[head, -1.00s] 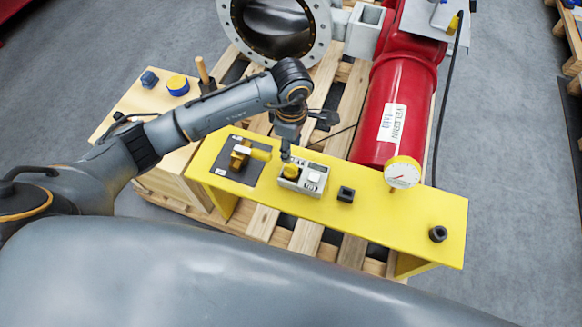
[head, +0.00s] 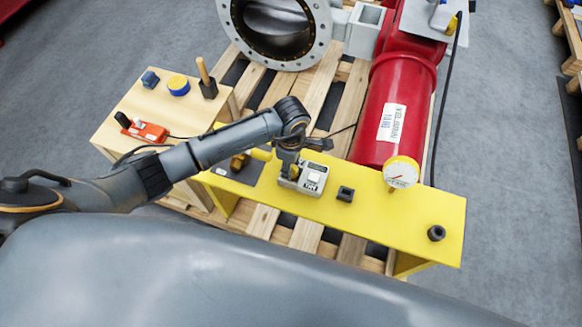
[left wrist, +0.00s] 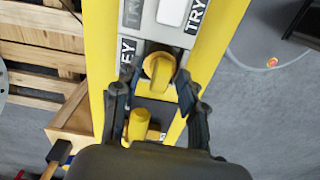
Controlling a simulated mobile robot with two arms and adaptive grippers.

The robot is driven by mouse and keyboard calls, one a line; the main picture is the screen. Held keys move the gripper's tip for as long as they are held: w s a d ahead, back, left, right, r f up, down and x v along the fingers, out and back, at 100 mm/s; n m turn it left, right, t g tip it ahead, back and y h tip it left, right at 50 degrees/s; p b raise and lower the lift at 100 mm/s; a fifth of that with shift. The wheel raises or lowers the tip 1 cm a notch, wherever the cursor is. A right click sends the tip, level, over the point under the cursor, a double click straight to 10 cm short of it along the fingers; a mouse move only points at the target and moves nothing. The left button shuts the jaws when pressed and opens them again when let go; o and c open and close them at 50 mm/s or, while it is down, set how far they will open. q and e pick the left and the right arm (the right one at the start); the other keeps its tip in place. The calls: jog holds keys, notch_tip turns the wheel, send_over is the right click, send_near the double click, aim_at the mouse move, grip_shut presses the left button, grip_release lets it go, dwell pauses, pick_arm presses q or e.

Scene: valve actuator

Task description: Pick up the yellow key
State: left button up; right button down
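The yellow key (left wrist: 158,68) sits in the grey-white box labelled KEY and TRY (left wrist: 172,14), seen from above in the left wrist view. The box (head: 312,179) stands on the yellow bench (head: 375,215) in the head view, where my gripper mostly hides the key. My left gripper (left wrist: 156,76) is open, with one finger on each side of the key. Small gaps show between the fingers and the key, so it does not look gripped. In the head view my left gripper (head: 287,168) points down at the box's left end. My right gripper is not in view.
A yellow-handled lever (head: 260,155) is just left of the box, partly behind my arm. A black square socket (head: 345,194) and a gauge (head: 401,173) stand to the right. A wooden table (head: 112,133) at left holds an orange device (head: 149,132).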

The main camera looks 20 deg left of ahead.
pick_arm(q)
grip_shut()
jog(key=shift+r, duration=0.15)
jog(key=shift+r, duration=0.2)
notch_tip(320, 180, up, 2)
jog(key=shift+w, duration=0.1)
jog(key=s+a+r, duration=0.2)
jog(key=s+r, duration=0.3)
jog(key=s, duration=0.1)
jog(key=s+a+r+b, duration=0.1)
jog(key=s+a+r, duration=0.2)
jog(key=s+r, duration=0.2)
jog(key=shift+s+a+r+b, duration=0.2)
jog(key=shift+s+a+b, duration=0.1)
jog(key=shift+s, duration=0.75)
